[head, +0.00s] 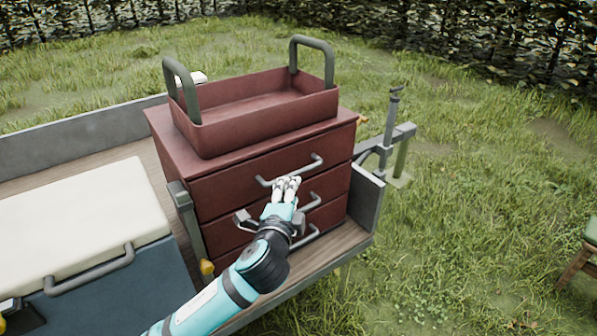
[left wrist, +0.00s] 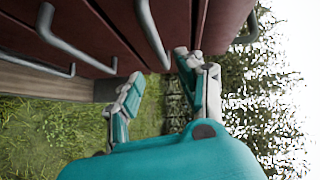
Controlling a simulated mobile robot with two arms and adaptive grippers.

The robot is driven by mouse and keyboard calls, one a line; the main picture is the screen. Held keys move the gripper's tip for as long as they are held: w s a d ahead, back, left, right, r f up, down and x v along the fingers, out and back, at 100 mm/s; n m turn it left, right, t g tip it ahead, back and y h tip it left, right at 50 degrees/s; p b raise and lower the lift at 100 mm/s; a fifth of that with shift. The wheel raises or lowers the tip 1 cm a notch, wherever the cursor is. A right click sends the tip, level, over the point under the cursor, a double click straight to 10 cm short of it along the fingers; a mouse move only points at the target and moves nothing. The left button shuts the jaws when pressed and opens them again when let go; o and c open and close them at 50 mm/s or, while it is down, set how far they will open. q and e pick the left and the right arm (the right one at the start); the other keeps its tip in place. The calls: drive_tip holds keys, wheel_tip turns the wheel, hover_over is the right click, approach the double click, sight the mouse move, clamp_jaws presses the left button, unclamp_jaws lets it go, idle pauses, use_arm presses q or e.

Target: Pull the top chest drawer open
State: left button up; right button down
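The dark red chest (head: 162,130) has three drawers, each with a grey bar handle. The top drawer (head: 226,184) looks flush with the front, and its handle (head: 313,164) is partly behind my gripper. My left gripper (head: 287,184) is in front of this handle. In the left wrist view the fingers (left wrist: 161,72) are spread, and the top handle (left wrist: 150,36) comes down between the fingertips. I cannot tell whether either finger touches it. The middle drawer handle (left wrist: 68,44) is left of the fingers. My right gripper is in neither view.
A red crate (head: 240,135) with two green handles stands on the chest. The chest stands on a trailer bed (head: 335,251) with grey side walls. A blue box with a cream lid (head: 75,215) is to the left. Open grass (head: 470,210) lies to the right.

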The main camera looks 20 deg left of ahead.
sight(298, 175)
use_arm(q)
drive_tip(key=w, duration=0.3)
drive_tip(key=w+f, duration=0.1)
drive_tip(key=w, duration=0.2)
drive_tip(key=w+a, duration=0.1)
drive_tip(key=w, duration=0.3)
drive_tip(key=shift+w+f, duration=0.1)
drive_tip(key=shift+f, duration=0.1)
clamp_jaws()
drive_tip(key=shift+f, duration=0.1)
